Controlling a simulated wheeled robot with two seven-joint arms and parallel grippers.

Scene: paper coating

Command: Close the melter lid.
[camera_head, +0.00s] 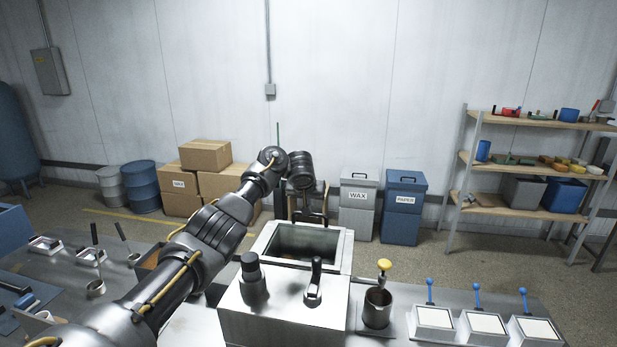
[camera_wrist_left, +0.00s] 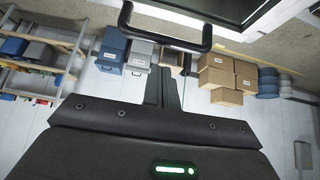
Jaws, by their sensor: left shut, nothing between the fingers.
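The melter (camera_head: 345,245) is a pale metal box with a square opening that shows its dark inside, so it stands uncovered. A black bar handle (camera_head: 322,217) is at the opening's far edge; it also crosses the top of the left wrist view (camera_wrist_left: 165,40). The lid panel itself cannot be made out clearly. My left gripper (camera_head: 306,211) reaches over from the left and points down at the handle. In the left wrist view its fingers (camera_wrist_left: 164,75) are together and empty, with their tips close to the bar; contact cannot be told. My right gripper is not seen.
A black knob (camera_head: 253,280) and a lever (camera_head: 314,285) rise from the housing in front of the opening. WAX (camera_head: 357,205) and PAPER (camera_head: 404,208) bins stand behind.

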